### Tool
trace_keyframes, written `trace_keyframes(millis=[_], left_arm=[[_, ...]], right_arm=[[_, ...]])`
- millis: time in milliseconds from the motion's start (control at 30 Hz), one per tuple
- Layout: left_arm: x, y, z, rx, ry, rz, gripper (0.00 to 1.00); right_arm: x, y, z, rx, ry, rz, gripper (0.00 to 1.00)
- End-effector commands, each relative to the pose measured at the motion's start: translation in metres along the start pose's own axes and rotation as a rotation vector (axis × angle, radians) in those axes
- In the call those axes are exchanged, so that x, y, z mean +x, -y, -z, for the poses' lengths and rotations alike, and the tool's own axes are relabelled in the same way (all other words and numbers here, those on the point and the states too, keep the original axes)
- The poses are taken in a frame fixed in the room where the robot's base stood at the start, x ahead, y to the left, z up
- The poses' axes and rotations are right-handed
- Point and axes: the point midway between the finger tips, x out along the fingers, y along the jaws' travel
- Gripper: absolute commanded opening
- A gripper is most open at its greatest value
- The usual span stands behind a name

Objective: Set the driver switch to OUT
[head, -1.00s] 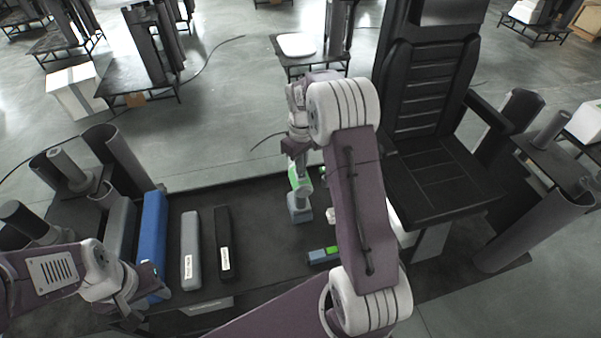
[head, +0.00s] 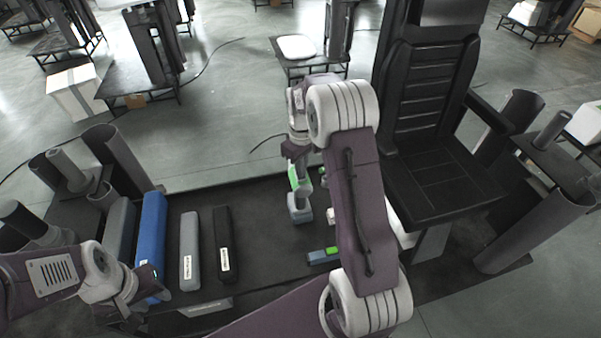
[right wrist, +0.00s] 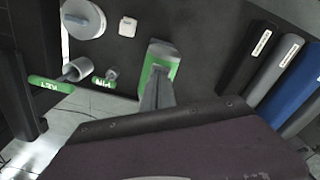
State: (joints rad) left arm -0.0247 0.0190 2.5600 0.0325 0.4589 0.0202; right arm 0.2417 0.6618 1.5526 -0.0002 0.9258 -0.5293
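The driver (head: 300,209), green with a blue-grey foot, stands upright on the dark work surface in the middle of the head view. From above it shows in the right wrist view (right wrist: 161,62). Its switch and markings are too small or hidden to read. My right gripper (head: 294,149) is dark and points down right over the driver's top. Its fingers do not show clearly, so I cannot tell whether it touches or holds the driver. My left gripper (head: 150,287) is at lower left beside the near end of the blue bar, fingers apart and empty.
A blue bar (head: 153,228), a grey bar (head: 190,245) and a black bar (head: 222,240) lie left of the driver. A small green and blue-grey block (head: 323,256) lies nearer me. A black seat (head: 440,180) stands right. Green-labelled parts (right wrist: 50,84) show in the right wrist view.

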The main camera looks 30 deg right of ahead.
Motion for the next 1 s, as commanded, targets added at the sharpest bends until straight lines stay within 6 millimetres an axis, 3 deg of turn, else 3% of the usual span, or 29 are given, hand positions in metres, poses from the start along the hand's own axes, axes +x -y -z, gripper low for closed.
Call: trace_keyframes(millis=[700, 1000], left_arm=[[-0.065, -0.001, 0.007, 0.000, 0.000, 0.000, 0.36], [-0.064, -0.001, 0.007, 0.000, 0.000, 0.000, 0.36]], right_arm=[[-0.070, 0.000, 0.000, 0.000, 0.001, 0.001, 0.00], [-0.069, 0.000, 0.000, 0.000, 0.001, 0.001, 0.00]])
